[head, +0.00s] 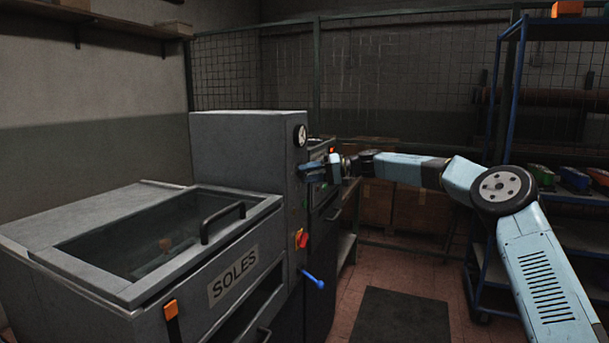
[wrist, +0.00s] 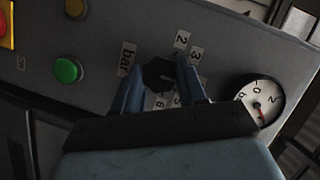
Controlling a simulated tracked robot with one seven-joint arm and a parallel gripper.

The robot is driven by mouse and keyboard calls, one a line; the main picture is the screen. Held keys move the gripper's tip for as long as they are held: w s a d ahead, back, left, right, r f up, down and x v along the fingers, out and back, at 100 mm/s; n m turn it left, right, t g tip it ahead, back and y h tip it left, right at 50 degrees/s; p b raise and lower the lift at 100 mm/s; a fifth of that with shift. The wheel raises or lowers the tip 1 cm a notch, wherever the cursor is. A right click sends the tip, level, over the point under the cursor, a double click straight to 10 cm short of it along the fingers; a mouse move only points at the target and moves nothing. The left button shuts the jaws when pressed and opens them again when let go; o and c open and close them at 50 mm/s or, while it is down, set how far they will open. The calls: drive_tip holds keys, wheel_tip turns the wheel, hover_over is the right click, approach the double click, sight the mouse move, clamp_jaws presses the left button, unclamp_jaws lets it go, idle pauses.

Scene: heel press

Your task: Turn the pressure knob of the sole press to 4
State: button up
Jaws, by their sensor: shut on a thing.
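The sole press (head: 245,140) is a grey machine with a sign reading SOLES, at the left of the head view. Its black pressure knob (wrist: 158,73) sits mid-panel in the wrist view, by a "bar" label and number labels 2, 3, 5 and 6. My gripper (wrist: 161,76) is shut on the knob, one blue finger on each side. In the head view my gripper (head: 309,173) is at the press's right-hand face and hides the knob. I cannot see the label 4 or tell which number the knob points at.
A round gauge with a red needle (wrist: 262,98) is right of the knob. A green button (wrist: 67,70), a yellowish button (wrist: 75,8) and a red button on yellow (wrist: 6,25) are at the left. A blue lever (head: 313,279) sticks out below. A blue rack (head: 507,95) stands right.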

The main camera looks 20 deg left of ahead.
drive_tip(key=shift+w+d+f, duration=0.15)
drive_tip(key=shift+w+d, duration=0.15)
drive_tip(key=o, duration=0.8)
drive_tip(key=shift+w, duration=0.1)
drive_tip(key=shift+o, duration=1.3)
drive_tip(key=shift+s+a, duration=0.15)
drive_tip(key=shift+s, duration=0.05)
drive_tip(key=v, duration=1.4)
drive_tip(key=shift+a+f, duration=0.1)
